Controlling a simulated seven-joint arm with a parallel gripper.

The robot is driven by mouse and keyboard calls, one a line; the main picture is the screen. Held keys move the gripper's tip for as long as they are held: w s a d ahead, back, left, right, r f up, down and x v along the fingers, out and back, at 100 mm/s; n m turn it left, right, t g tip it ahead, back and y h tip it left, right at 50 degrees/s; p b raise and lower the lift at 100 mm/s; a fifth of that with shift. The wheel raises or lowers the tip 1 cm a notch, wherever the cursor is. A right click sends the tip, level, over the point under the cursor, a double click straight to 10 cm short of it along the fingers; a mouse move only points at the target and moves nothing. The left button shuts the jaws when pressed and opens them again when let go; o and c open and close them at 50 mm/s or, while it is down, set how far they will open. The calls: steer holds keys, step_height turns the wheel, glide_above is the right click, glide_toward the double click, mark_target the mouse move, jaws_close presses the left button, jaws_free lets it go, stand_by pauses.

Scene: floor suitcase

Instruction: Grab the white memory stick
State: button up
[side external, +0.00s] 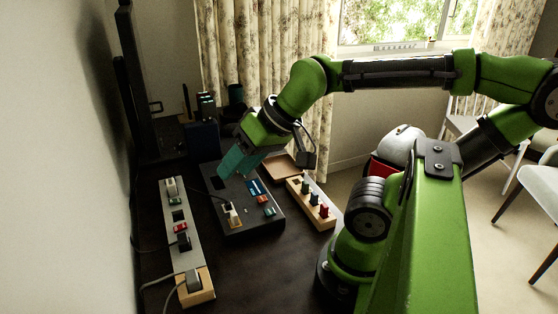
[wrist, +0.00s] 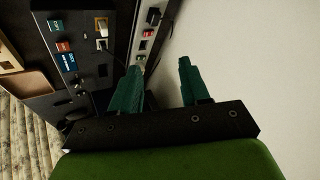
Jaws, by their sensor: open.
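My gripper (side external: 226,172) has teal fingers and reaches down over the far end of a dark panel box (side external: 262,233). In the wrist view my gripper (wrist: 160,64) is open, with nothing between its fingers. I cannot pick out the white memory stick with certainty. A white piece with a yellowish base (side external: 234,216) stands on the near part of the panel box, and a white-and-yellow piece (wrist: 101,27) shows on the box in the wrist view. My fingers are apart from these pieces.
A power strip (side external: 178,238) with several plugs and cables lies left of the panel box, near the wall. A wooden block with coloured pegs (side external: 296,187) stands to its right. Blue (side external: 254,188), red (side external: 263,199) and green (side external: 270,211) pieces sit on the box.

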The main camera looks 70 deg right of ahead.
steer(key=m+g+h, duration=0.2)
steer(key=m+g, duration=0.2)
steer(key=g, duration=0.3)
glide_above(234, 213)
steer(key=f, duration=1.4)
steer(key=shift+w+d, duration=0.15)
steer(key=shift+w, duration=0.1)
steer(key=shift+s+a+f, duration=0.1)
steer(key=shift+s+f, duration=0.05)
steer(key=shift+f, duration=1.2)
steer(key=shift+s+a+f, duration=0.1)
steer(key=shift+f, duration=1.25)
jaws_close()
